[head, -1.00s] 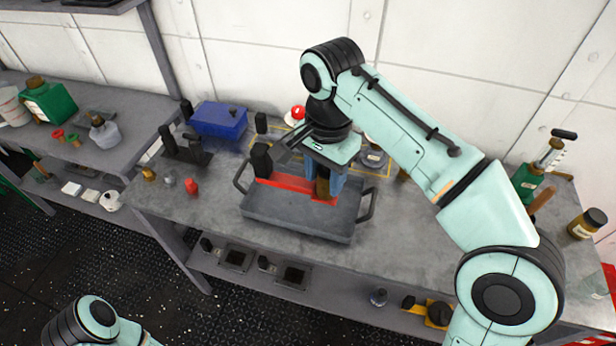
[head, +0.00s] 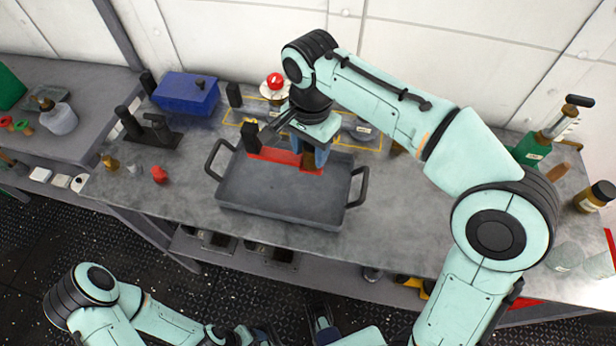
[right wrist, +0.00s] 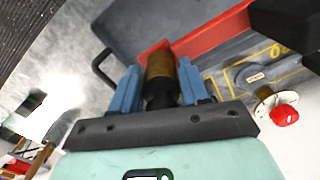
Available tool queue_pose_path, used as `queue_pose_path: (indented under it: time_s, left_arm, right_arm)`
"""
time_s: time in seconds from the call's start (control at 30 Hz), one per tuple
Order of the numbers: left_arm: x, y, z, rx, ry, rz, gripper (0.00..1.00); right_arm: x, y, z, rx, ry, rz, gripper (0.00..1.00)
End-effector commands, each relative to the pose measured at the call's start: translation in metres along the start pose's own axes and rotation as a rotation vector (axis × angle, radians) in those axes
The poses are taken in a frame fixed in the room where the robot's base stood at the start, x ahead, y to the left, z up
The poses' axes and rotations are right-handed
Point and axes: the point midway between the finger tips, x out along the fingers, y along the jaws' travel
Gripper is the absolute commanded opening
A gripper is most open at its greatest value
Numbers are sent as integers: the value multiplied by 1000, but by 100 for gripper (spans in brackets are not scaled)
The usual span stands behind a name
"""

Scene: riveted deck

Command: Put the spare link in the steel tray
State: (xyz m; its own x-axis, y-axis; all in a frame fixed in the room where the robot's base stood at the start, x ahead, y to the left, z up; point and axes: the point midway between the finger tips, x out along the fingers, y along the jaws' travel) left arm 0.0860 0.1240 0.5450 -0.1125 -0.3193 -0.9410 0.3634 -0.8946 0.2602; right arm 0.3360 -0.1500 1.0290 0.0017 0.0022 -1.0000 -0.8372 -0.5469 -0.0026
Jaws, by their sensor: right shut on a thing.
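The spare link is a red bar (head: 270,154) with a black block at its left end and a brown cylinder at its right end. My right gripper (head: 312,161) is shut on the brown cylinder, which shows between its blue fingers in the right wrist view (right wrist: 162,80). The grey steel tray (head: 280,195), with a handle at each side, stands on the bench. The link is at the tray's back wall. I cannot tell whether it touches the tray. My left gripper (head: 320,320) is low at the bottom edge, partly cropped; its jaw opening is unclear.
A blue box (head: 186,93), a black stand (head: 153,134) and small brass and red pieces are left of the tray. A red knob (head: 275,81) is behind it. Bench right of the tray is mostly clear.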

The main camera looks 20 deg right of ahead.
Motion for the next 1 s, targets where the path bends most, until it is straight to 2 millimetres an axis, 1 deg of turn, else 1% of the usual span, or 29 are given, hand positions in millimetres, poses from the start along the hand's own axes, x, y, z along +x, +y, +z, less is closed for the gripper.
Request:
queue_pose_path:
  time_s: [0.03, 0.13, 0.2, 0.37, 0.6, 0.7, 1.0]
  left_arm:
    - [6, -2, 0, 0, -1, 0, 66]
    - [9, -3, 0, -1, -2, -1, 66]
    - [11, -4, 0, -1, -2, -1, 66]
    - [12, -3, -2, 0, 3, 1, 66]
    - [17, -4, -5, 1, 11, 3, 66]
    - [18, -4, -5, 1, 14, 3, 66]
    - [18, -4, -6, 2, 15, 3, 66]
  right_arm:
    - [16, 1, 0, 0, -1, 2, 1]
    - [36, 1, 0, -1, 0, 1, 1]
    - [46, 0, 0, -1, 0, 0, 1]
    - [57, 0, 0, -1, 1, -1, 1]
    - [91, 0, 0, -1, 0, 0, 1]
    - [97, 0, 0, -1, 1, -2, 1]
    - [98, 0, 0, -1, 1, -3, 1]
